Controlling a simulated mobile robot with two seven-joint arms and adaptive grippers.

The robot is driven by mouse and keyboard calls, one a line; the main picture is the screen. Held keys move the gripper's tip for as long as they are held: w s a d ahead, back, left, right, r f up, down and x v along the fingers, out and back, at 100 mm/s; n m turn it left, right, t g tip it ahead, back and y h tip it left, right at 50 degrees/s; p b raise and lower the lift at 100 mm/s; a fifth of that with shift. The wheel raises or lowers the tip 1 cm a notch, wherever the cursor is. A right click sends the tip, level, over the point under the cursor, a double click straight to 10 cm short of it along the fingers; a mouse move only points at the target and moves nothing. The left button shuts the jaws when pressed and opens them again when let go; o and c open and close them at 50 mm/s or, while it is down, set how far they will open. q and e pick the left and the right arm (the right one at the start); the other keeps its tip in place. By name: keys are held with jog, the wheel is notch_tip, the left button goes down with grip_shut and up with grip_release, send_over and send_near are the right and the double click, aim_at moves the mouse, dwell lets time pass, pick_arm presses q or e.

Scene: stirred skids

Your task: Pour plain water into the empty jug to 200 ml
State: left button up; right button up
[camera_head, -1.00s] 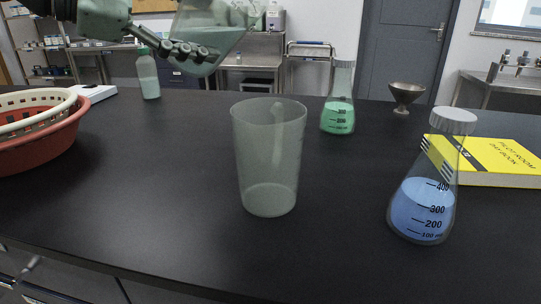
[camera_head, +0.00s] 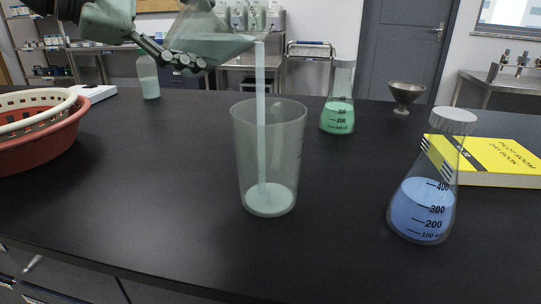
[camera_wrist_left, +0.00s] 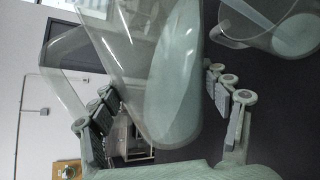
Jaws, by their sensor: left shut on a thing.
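The clear jug (camera_head: 268,150) stands upright in the middle of the black table, with a shallow layer of clear, pale liquid at its bottom. My left gripper (camera_head: 185,58) is shut on a clear vessel (camera_head: 212,48) and holds it tilted above and to the left of the jug. A stream of clear liquid (camera_head: 261,110) falls from the vessel's lip into the jug. In the left wrist view the held vessel (camera_wrist_left: 165,70) lies between my fingers, and the jug (camera_wrist_left: 275,30) shows at the upper right. My right gripper is not seen.
A flask of blue liquid (camera_head: 425,205) stands front right, and a flask of green liquid (camera_head: 338,115) behind the jug. The table's front middle is clear.

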pick_arm(q)
jog(key=shift+s+f+m+y, duration=0.15)
jog(key=shift+m+y, duration=0.15)
jog(key=shift+m, duration=0.2)
dwell(2.4)
jog(key=shift+r+n+h, duration=0.55)
jog(key=shift+n+h, duration=0.25)
jog(key=shift+n, duration=0.4)
jog(key=shift+w+a+r+n+g+h, duration=0.1)
jog(key=shift+w+a+r+n+h, duration=0.25)
jog(key=shift+w+a+r, duration=0.5)
jog(key=shift+w+a+r+n+g+h, duration=0.1)
jog(key=shift+w+a+r+n, duration=0.3)
jog(key=shift+r, duration=0.75)
jog(key=shift+w+a+r+n+g+h, duration=0.1)
jog(key=shift+w+a+r+n+h, duration=0.15)
jog(key=shift+w+a+r+n, duration=0.55)
jog(key=w+a+r+n+h, duration=0.2)
jog(key=w+a+r+n, duration=0.1)
jog(key=w+a+n, duration=0.1)
jog(key=shift+w+a+r+n+h, duration=0.25)
jog(key=shift+w+a+n, duration=0.2)
jog(key=shift+a, duration=0.45)
jog(key=shift+s, duration=0.1)
